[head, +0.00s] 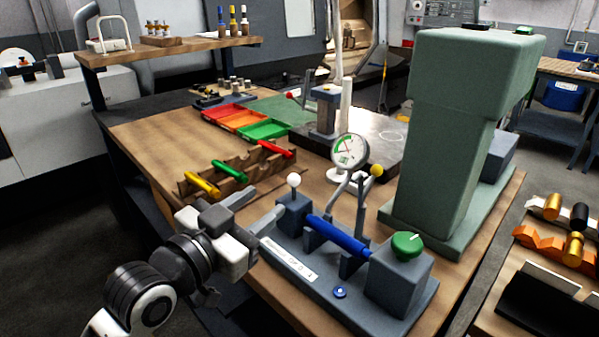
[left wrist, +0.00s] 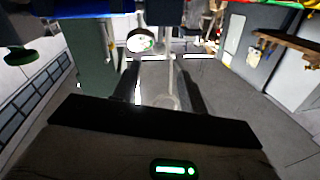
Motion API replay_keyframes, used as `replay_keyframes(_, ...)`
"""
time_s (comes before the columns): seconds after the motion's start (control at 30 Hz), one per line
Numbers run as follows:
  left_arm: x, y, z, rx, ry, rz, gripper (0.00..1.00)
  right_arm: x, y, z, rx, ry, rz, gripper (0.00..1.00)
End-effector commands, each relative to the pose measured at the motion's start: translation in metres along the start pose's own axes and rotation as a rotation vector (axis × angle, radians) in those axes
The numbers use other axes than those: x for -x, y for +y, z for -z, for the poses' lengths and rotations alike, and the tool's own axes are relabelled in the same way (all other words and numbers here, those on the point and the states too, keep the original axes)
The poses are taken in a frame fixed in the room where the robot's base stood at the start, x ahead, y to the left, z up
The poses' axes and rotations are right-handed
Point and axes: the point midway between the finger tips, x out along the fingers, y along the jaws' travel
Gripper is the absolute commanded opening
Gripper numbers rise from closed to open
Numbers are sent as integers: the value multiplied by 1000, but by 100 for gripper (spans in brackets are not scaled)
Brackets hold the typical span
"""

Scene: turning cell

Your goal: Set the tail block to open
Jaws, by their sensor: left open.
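The grey tail block (head: 292,213) stands at the left end of a grey bench fixture (head: 300,272). A short lever with a white ball (head: 294,181) stands about upright on it. A blue bar (head: 338,236) lies between the tail block and a block with a green knob (head: 406,245) at the right. My left gripper (head: 262,220) is open and empty, just left of the tail block; whether it touches cannot be told. In the left wrist view, my open fingers (left wrist: 160,85) have nothing clearly between them. My right gripper is not in view.
A dial gauge (head: 349,151) and a yellow-ball lever (head: 376,170) rise behind the blue bar. A wooden rack (head: 237,171) with coloured bars stands behind my left gripper. A tall green column (head: 440,150) stands at the right. Coloured trays (head: 235,118) lie farther back.

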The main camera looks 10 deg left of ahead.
Motion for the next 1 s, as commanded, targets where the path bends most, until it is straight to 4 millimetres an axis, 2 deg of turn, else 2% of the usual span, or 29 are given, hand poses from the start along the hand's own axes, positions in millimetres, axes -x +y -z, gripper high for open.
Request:
replay_keyframes(0.03, -13, 0, 4, 3, 3, -1, 43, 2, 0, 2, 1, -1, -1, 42)
replay_keyframes(0.3, -71, 0, 2, 3, 0, -1, 43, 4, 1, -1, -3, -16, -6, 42)
replay_keyframes(0.5, -102, 1, 0, 1, -2, -2, 43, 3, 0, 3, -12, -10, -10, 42)
replay_keyframes(0.7, -115, 1, -1, 2, -2, -2, 43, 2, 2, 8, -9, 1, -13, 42)
replay_keyframes(0.97, -116, 1, -1, 1, -2, -2, 43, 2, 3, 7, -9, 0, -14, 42)
replay_keyframes(1.0, -116, 1, -1, 1, -2, -2, 37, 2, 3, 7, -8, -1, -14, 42)
